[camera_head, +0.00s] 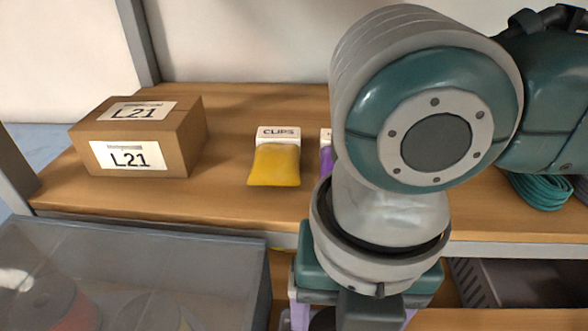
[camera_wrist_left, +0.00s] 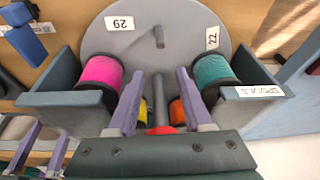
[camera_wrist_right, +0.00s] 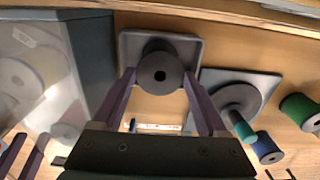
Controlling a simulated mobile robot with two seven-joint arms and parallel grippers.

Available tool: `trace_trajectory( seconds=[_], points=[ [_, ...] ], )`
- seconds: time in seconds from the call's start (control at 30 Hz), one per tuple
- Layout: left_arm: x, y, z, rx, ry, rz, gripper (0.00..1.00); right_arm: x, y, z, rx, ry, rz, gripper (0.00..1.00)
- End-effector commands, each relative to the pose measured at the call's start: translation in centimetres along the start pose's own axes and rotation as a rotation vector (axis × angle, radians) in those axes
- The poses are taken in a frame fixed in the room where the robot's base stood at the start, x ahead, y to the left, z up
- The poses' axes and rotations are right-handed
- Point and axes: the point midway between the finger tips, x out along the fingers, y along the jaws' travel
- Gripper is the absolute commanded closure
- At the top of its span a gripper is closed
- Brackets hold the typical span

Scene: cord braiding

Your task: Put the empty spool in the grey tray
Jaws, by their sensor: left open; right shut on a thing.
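The dark grey empty spool (camera_wrist_right: 160,73) shows bare in the right wrist view, its end with the hole facing the camera. My right gripper (camera_wrist_right: 159,82) is shut on it, one purple finger at each side. Behind the spool is a flat grey square tray (camera_wrist_right: 127,46); I cannot tell whether the spool touches it. In the head view my right arm covers the middle, and its purple fingers (camera_head: 352,316) show only partly at the bottom edge. My left gripper (camera_wrist_left: 158,78) is open and empty, its fingers apart in front of a round grey disc (camera_wrist_left: 135,45).
A clear bin (camera_head: 140,245) holding spools stands front left. Left of the disc is a pink spool (camera_wrist_left: 100,70), right of it a teal one (camera_wrist_left: 214,72). A cardboard box (camera_head: 140,140) and a yellow clips bag (camera_head: 274,165) stand on the shelf. Green spool (camera_wrist_right: 300,108) lies right.

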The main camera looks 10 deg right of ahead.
Motion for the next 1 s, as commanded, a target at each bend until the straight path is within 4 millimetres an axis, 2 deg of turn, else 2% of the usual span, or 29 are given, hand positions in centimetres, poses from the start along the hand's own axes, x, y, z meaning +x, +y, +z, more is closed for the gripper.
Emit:
trace_trajectory(
  seconds=[0.17, 0.2, 0.4, 0.63, 0.73, 0.87, 1.0],
  points=[
    [0.1, -0.1, 0.0, 0.005, 0.000, -0.004, 0.50, 0.2, 0.0, 0.0, 0.000, 0.001, 0.000, 0.78],
    [0.1, -0.2, 0.0, 0.006, 0.000, -0.005, 0.50, 0.3, 0.0, 0.0, 0.000, 0.001, 0.000, 0.23],
    [0.1, -0.2, 0.0, 0.007, 0.001, -0.006, 0.50, 0.2, 0.0, 0.0, 0.000, 0.001, 0.000, 0.01],
    [0.0, -0.2, 0.0, 0.006, 0.001, -0.006, 0.50, 0.1, 0.0, 0.0, 0.000, 0.000, 0.000, 0.00],
    [-0.2, -0.2, -0.1, 0.006, 0.001, -0.005, 0.50, -0.5, 0.1, 0.1, 0.000, -0.001, 0.002, 0.00],
    [-0.7, -0.2, -0.3, 0.004, 0.002, -0.004, 0.50, -2.6, 0.1, 0.1, -0.002, -0.002, 0.003, 0.00],
    [-1.4, -0.1, -0.5, 0.001, 0.002, -0.001, 0.50, -6.0, 0.1, 0.1, -0.003, -0.004, 0.004, 0.00]
  ],
)
